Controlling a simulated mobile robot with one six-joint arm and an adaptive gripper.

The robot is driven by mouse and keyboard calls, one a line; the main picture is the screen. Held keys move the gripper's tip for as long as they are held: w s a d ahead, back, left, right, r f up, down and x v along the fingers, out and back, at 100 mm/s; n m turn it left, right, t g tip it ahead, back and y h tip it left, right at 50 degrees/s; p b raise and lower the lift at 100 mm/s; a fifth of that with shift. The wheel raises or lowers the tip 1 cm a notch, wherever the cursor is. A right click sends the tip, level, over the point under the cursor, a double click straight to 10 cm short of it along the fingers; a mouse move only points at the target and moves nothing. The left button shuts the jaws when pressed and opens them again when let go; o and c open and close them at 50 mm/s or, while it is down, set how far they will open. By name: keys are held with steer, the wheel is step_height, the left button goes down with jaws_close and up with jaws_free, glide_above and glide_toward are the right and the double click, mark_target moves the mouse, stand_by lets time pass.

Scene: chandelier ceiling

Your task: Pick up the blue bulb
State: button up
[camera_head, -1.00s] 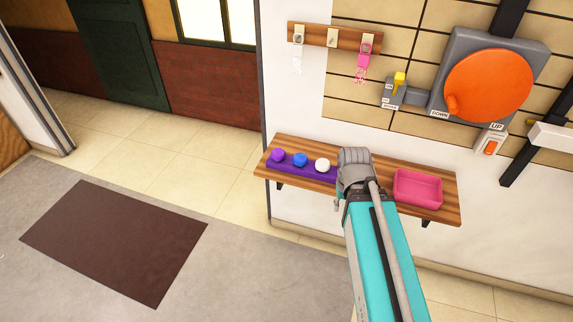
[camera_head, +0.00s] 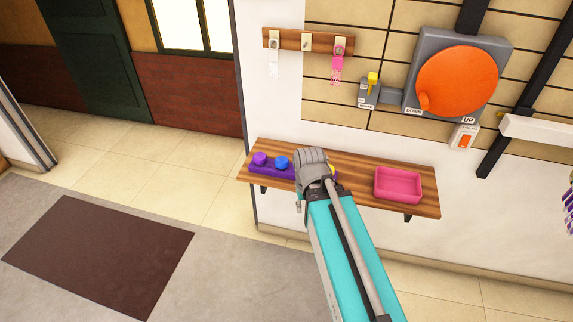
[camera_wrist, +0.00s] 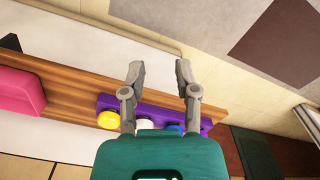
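The blue bulb (camera_head: 282,162) sits on a purple holder (camera_head: 268,171) on a wooden shelf, between a purple bulb (camera_head: 260,158) and my gripper (camera_head: 312,163). In the wrist view, the blue bulb (camera_wrist: 171,128) is partly hidden by my gripper's housing. My gripper (camera_wrist: 160,72) is open there, its two fingers wide apart with nothing between the tips. A white bulb (camera_wrist: 147,126) and a yellow bulb (camera_wrist: 107,119) sit in the same row. In the head view, my arm hides the white bulb, and only a sliver of yellow shows.
A pink tray (camera_head: 398,186) stands on the right part of the wooden shelf (camera_head: 360,164). An orange wheel (camera_head: 457,82) and a yellow lever (camera_head: 372,78) are on the wall above. A hook rack (camera_head: 308,43) hangs at upper left. Open floor lies left of the shelf.

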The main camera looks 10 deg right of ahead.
stand_by(0.5)
steer(key=shift+o, duration=1.2)
steer(key=shift+w+a, duration=0.1)
steer(key=shift+a, duration=0.05)
